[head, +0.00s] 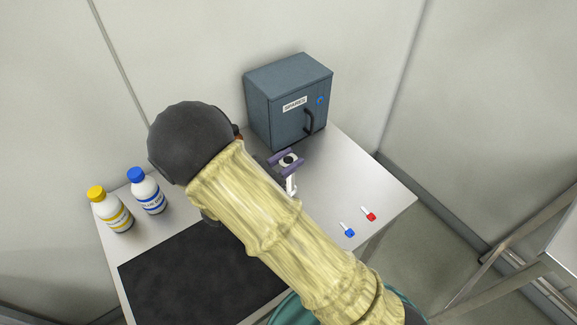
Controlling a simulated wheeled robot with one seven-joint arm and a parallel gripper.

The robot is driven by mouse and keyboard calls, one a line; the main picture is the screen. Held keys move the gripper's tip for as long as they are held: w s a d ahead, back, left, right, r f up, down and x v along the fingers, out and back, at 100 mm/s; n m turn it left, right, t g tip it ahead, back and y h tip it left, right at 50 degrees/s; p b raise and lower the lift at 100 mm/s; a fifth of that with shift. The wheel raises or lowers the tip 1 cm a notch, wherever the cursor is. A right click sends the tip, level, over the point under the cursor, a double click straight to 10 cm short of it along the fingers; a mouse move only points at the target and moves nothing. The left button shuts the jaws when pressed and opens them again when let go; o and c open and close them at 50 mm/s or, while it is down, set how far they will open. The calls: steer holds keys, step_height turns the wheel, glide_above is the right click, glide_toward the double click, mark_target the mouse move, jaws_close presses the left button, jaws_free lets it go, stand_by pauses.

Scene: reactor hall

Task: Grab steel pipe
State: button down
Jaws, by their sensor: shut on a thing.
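A short pale metal piece with a dark round opening, which looks like the steel pipe (291,186), stands out just right of my sleeved arm, over the grey table. Two purple bars, which look like the fingers of my gripper (288,161), lie on either side of its upper end. My gripper appears shut on it.
A blue-grey SPARES cabinet (288,100) stands behind. A yellow-capped bottle (111,211), a blue-capped bottle (147,191) and a black mat (185,275) are at left. Blue (349,232) and red (369,216) tagged pieces lie at right. The tabletop (345,185) between is clear.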

step_height(320, 180, up, 8)
stand_by(0.7)
